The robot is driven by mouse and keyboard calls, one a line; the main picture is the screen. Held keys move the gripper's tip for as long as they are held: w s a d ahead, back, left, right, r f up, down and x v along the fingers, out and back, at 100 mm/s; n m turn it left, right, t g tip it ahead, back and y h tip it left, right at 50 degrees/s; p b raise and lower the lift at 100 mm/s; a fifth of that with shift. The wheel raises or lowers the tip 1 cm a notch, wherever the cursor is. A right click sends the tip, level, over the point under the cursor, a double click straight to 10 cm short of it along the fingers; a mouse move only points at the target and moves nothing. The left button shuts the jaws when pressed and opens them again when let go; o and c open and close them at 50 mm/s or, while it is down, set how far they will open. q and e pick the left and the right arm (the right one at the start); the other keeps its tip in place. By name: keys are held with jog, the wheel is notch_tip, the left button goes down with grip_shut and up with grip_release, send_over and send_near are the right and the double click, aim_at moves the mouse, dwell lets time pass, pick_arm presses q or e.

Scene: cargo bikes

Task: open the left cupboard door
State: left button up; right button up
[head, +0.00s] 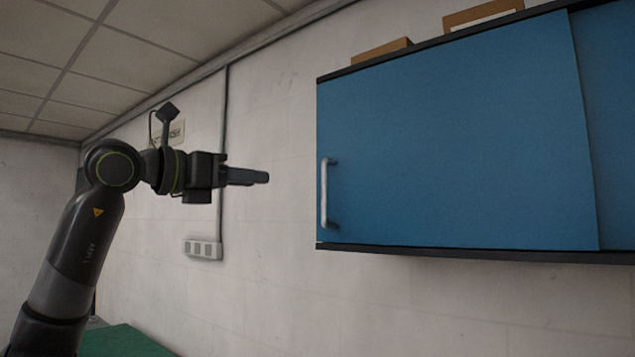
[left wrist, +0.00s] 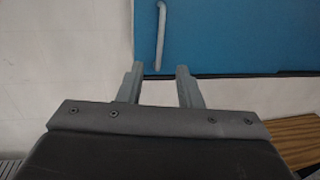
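The left cupboard door (head: 450,140) is a flat blue panel on a wall cupboard, and it looks closed. Its silver bar handle (head: 326,193) stands upright near the door's left edge. My left gripper (head: 262,177) is to the left of the handle, at about its height, and apart from it. In the left wrist view my left gripper (left wrist: 158,72) has its two fingers spread with nothing between them. The handle (left wrist: 160,35) shows beyond the fingertips there, on the blue door (left wrist: 235,35). My right gripper is not in view.
Two cardboard boxes (head: 382,49) lie on top of the cupboard. A second blue panel (head: 612,110) is at the right edge. A white socket strip (head: 203,248) and a vertical conduit (head: 223,130) are on the wall. A green surface (head: 125,342) shows low at left.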

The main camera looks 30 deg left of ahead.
pick_arm(q)
jog(key=p, duration=0.6)
send_near(318, 185)
jog(key=w+d, duration=0.3)
jog(key=d, duration=0.3)
jog(key=shift+w+d+f, duration=0.25)
jog(key=shift+w+f, duration=0.1)
jog(key=shift+w, duration=0.3)
grip_shut()
